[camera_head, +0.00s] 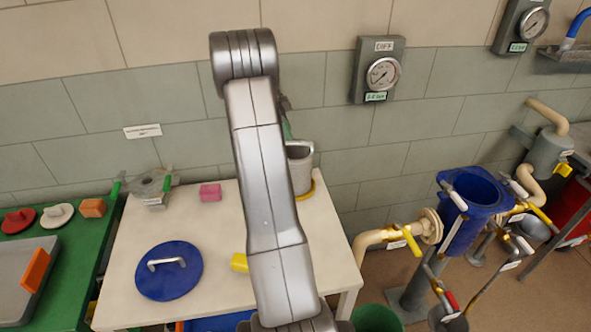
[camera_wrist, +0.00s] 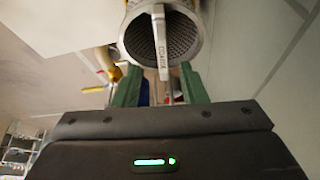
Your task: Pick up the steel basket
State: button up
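The steel basket (camera_head: 301,175) is a grey cylinder with a handle on top. It stands near the back right of the white table (camera_head: 215,218), partly hidden by my arm. In the wrist view the basket (camera_wrist: 184,38) shows its perforated inside, with a flat, lettered handle bar across it. My gripper's green fingers (camera_wrist: 161,86) are spread apart, and the end of the handle bar appears in line with the gap between them. Contact cannot be told. In the head view my arm mostly hides the gripper; one green finger shows just above the basket.
A yellow ring (camera_head: 308,190) shows at the basket's base. A blue lid (camera_head: 169,271), pink block (camera_head: 210,192), yellow block (camera_head: 239,262) and grey metal fitting (camera_head: 150,185) are on the table. Pipes and a blue housing (camera_head: 474,190) stand at right. The wall is close behind.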

aim_at(297, 146)
jog(key=p+x, duration=0.2)
jog(key=x, duration=0.7)
jog(key=shift+w, duration=0.15)
jog(key=shift+c, duration=0.5)
grip_shut()
jog(key=shift+r, duration=0.1)
dwell(0.6)
